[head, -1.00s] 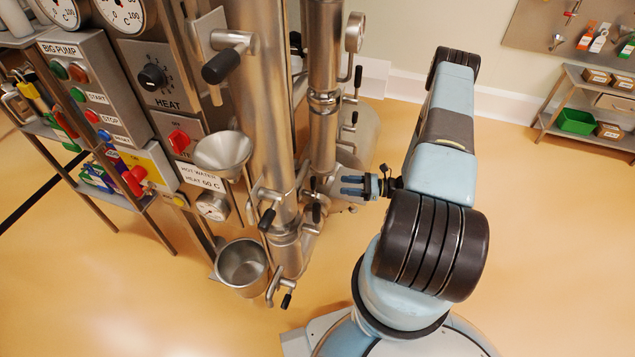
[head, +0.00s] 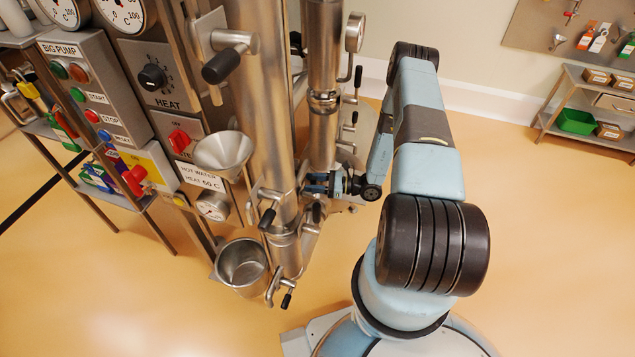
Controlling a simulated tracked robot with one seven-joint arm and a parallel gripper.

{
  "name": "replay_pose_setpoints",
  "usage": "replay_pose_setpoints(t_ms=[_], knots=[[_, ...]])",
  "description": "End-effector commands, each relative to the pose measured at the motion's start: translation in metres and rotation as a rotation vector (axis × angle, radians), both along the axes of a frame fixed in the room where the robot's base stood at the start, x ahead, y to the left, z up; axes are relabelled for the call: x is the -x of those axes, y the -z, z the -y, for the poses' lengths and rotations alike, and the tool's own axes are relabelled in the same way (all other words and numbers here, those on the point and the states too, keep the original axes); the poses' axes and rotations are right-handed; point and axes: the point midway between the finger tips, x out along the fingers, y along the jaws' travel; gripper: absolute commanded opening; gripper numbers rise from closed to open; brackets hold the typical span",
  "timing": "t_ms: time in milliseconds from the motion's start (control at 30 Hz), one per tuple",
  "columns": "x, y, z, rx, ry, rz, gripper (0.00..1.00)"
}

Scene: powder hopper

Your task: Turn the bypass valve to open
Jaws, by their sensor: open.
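Several valves with black handles are close by. One lever valve (head: 267,218) sits on the front of the near column, left of and below my gripper. Another black handle (head: 316,212) shows just below the fingers. No label marks the bypass valve, so I cannot tell which one it is. The fingers partly cover the pipework behind them, and I cannot tell whether they touch a handle.
The near column (head: 265,110) and far column (head: 323,90) stand upright beside my gripper. A steel funnel (head: 222,153) and a steel pot (head: 242,265) are at left, by the control panel (head: 85,90). Open floor lies to the right, up to a shelf (head: 590,110).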

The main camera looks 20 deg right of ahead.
Motion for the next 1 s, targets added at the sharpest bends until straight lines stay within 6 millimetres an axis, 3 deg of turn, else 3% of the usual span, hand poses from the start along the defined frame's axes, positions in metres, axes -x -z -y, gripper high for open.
replay_pose_setpoints(t_ms=[200,700,967,1000], knots=[[0.000,0.000,0.000,0.000,0.000,0.000,0.48],[0.000,0.000,0.000,0.000,-0.001,-0.001,0.00],[0.001,0.000,0.000,-0.001,-0.001,-0.002,0.00],[0.000,0.001,0.019,0.002,0.001,-0.001,0.00]])
